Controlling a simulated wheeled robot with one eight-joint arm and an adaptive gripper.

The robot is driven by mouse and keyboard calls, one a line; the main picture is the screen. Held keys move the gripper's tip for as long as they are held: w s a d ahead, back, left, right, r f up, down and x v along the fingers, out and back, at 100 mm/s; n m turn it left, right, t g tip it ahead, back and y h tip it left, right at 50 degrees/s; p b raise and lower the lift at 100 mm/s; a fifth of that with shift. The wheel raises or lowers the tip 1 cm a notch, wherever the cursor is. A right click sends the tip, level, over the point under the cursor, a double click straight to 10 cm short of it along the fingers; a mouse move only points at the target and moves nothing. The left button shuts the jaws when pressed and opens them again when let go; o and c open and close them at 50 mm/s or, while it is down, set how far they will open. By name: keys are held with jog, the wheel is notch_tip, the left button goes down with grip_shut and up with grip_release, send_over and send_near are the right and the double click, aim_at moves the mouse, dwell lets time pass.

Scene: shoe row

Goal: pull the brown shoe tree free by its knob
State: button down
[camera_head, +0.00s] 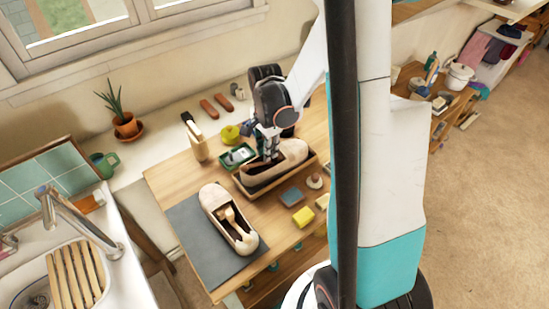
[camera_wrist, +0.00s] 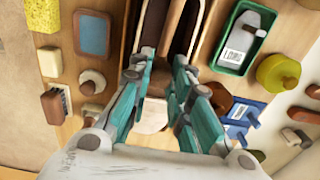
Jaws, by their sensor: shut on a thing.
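My gripper (camera_head: 269,157) reaches down over a beige shoe (camera_head: 291,153) that sits in a long wooden tray (camera_head: 262,187) on the table.
A green tray (camera_wrist: 243,38) and a yellow tin (camera_wrist: 278,73) stand close beside the wooden tray. A yellow sponge (camera_head: 303,217), a blue-grey block (camera_head: 291,197) and brushes lie on its other side. A brush holder (camera_head: 196,148) stands behind. The grey mat (camera_head: 190,248) has bare room.

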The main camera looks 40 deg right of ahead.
jog(key=shift+a, duration=0.1)
jog(key=shift+s+a+r+p, duration=0.1)
jog(key=shift+a+r+p, duration=0.3)
jog(key=shift+a, duration=0.6)
jog(key=shift+w+a+r+p, duration=0.15)
jog(key=shift+a+r, duration=0.4)
jog(key=shift+a, duration=0.4)
jog(key=shift+s+a+r+p, duration=0.2)
jog(key=shift+a+r, duration=0.3)
jog(key=shift+a, duration=0.5)
notch_tip(320, 180, up, 9)
jog(key=p, duration=0.6)
dwell(0.4)
